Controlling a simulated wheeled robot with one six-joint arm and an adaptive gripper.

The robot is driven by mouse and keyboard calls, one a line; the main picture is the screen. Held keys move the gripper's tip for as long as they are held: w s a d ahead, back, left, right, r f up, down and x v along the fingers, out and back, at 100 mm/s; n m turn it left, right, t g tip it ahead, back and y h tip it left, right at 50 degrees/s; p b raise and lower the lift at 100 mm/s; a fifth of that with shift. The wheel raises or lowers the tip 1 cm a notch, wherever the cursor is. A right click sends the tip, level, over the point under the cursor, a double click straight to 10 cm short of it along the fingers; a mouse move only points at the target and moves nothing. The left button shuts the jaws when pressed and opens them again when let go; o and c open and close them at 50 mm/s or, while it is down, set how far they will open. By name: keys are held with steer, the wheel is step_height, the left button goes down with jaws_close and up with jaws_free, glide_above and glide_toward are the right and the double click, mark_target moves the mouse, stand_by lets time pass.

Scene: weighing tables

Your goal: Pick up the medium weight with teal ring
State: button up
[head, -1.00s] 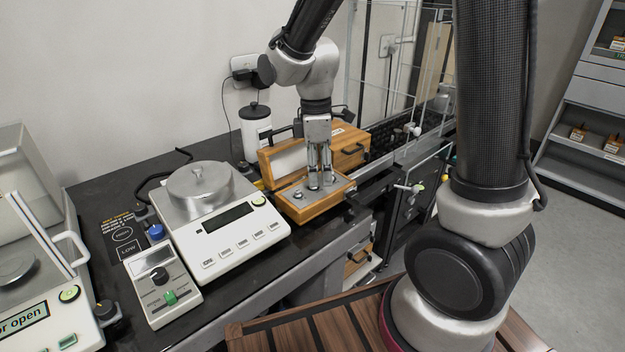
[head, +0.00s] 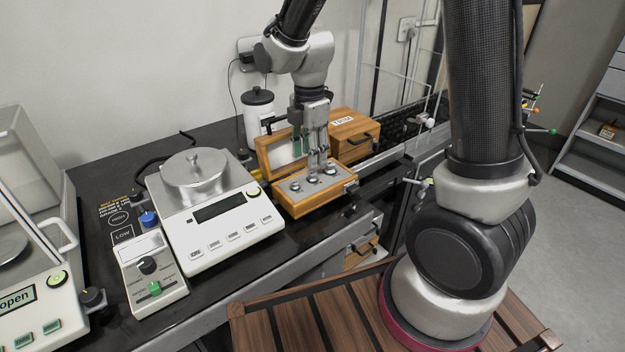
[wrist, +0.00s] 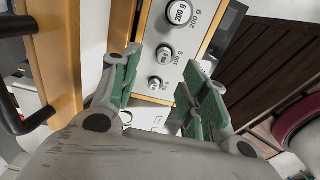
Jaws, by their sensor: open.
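The open wooden weight box (head: 316,203) stands on the black bench and holds three silver weights in a row in a grey insert. In the wrist view the largest weight (wrist: 179,13) reads "200 g", the medium weight (wrist: 164,54) is in the middle and the smallest weight (wrist: 155,83) is nearest the gripper base. The medium one also shows in the head view (head: 312,180). I cannot make out a teal ring on any of them. My gripper (head: 318,168) is open and empty above the box. Its green-padded fingers (wrist: 162,60) are either side of the medium and smallest weights in the picture.
The raised box lid (head: 277,151) stands behind the weights. A closed wooden box (head: 352,141) is beside it. A white canister (head: 258,120) stands behind.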

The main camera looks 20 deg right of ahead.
mark_target(313, 173)
steer(key=f, duration=0.5)
steer(key=shift+s+d+f, duration=0.15)
steer(key=shift+d+f, duration=0.15)
steer(key=shift+f, duration=0.1)
steer(key=shift+c, duration=0.2)
jaws_close()
